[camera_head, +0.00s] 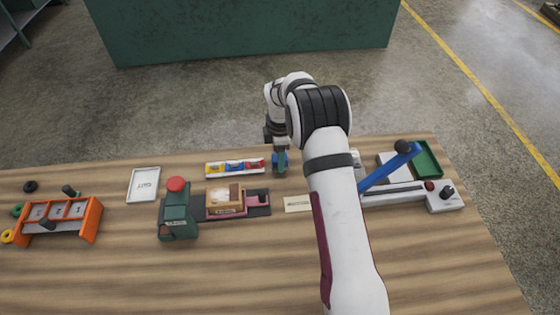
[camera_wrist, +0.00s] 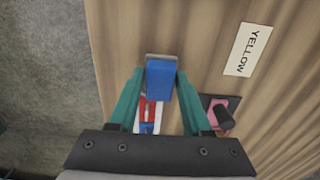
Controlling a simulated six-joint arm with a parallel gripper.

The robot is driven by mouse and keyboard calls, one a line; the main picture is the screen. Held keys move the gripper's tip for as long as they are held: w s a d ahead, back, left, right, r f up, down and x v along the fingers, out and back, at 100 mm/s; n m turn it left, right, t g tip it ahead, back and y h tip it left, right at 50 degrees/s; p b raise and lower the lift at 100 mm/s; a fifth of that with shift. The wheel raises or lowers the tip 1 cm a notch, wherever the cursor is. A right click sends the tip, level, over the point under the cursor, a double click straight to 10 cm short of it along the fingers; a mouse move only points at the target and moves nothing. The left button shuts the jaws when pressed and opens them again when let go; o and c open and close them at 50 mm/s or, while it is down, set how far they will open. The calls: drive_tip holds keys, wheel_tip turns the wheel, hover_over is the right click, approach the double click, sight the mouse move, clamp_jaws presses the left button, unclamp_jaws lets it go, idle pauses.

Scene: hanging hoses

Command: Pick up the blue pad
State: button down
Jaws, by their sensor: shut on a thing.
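The blue pad (camera_wrist: 160,80) is a small blue block with a grey edge at its far end. It sits between the teal fingers of my gripper (camera_wrist: 161,74) in the wrist view, and the gripper is shut on it. In the head view my gripper (camera_head: 280,162) points down near the table's far edge, with a bit of blue pad (camera_head: 274,160) showing beside the fingers. I cannot tell whether the pad touches the table. A white tray (camera_head: 212,170) with yellow, blue and red pieces lies just left of the gripper. It shows partly between the fingers in the wrist view (camera_wrist: 148,126).
A label card reading YELLOW (camera_wrist: 247,50) lies nearby. A green stamp-like device (camera_head: 177,215) with a red knob, a white CUT tray (camera_head: 143,185) and an orange rack (camera_head: 90,220) stand left. A blue-handled lever device (camera_head: 385,172) and green tray (camera_head: 427,158) stand right. The front table is clear.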

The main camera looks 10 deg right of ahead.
wheel_tip(320, 180, up, 2)
drive_tip(key=s+d+r, duration=0.5)
drive_tip(key=d+r, duration=0.2)
drive_tip(key=d, duration=0.3)
drive_tip(key=shift+s+d, duration=0.15)
drive_tip(key=shift+d, duration=0.05)
